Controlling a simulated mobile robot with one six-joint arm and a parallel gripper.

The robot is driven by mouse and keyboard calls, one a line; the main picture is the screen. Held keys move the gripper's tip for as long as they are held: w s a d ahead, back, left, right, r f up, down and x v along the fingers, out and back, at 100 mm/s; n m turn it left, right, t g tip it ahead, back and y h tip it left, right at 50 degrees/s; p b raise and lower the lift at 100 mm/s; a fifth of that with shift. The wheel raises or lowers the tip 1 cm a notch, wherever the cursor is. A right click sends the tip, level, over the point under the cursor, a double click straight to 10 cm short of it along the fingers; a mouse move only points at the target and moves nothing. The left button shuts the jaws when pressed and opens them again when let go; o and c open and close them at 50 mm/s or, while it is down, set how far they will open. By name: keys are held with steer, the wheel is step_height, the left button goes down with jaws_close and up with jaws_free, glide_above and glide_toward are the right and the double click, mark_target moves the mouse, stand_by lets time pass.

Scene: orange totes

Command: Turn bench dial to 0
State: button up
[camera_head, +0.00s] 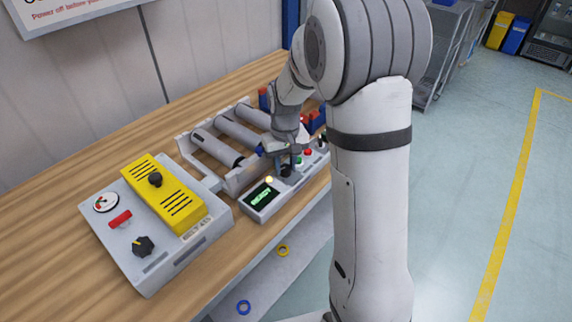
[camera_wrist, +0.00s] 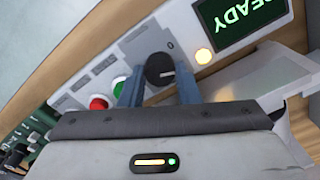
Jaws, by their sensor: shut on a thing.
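The bench dial is a black round knob (camera_wrist: 160,69) with a pale pointer line, on a light grey control panel (camera_wrist: 180,32). The panel's screen (camera_wrist: 235,18) reads READY in green.
A lit yellow lamp (camera_wrist: 203,56), a green button (camera_wrist: 119,86) and a red button (camera_wrist: 98,103) flank the knob. A roller conveyor (camera_head: 222,140) lies behind the panel. A grey box with a yellow cover (camera_head: 165,197) stands left on the wooden bench (camera_head: 75,190).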

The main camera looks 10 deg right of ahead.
mark_target(285, 167)
steer(key=n+b, duration=0.1)
steer(key=n, duration=0.4)
steer(key=shift+w+r+n, duration=0.1)
steer(key=shift+n, duration=0.2)
steer(key=n, duration=0.4)
steer(key=shift+n, duration=0.3)
steer(key=o, duration=1)
steer(key=shift+c, duration=0.2)
step_height(285, 167, up, 8)
steer(key=shift+f+b, duration=0.15)
steer(key=shift+b, duration=0.15)
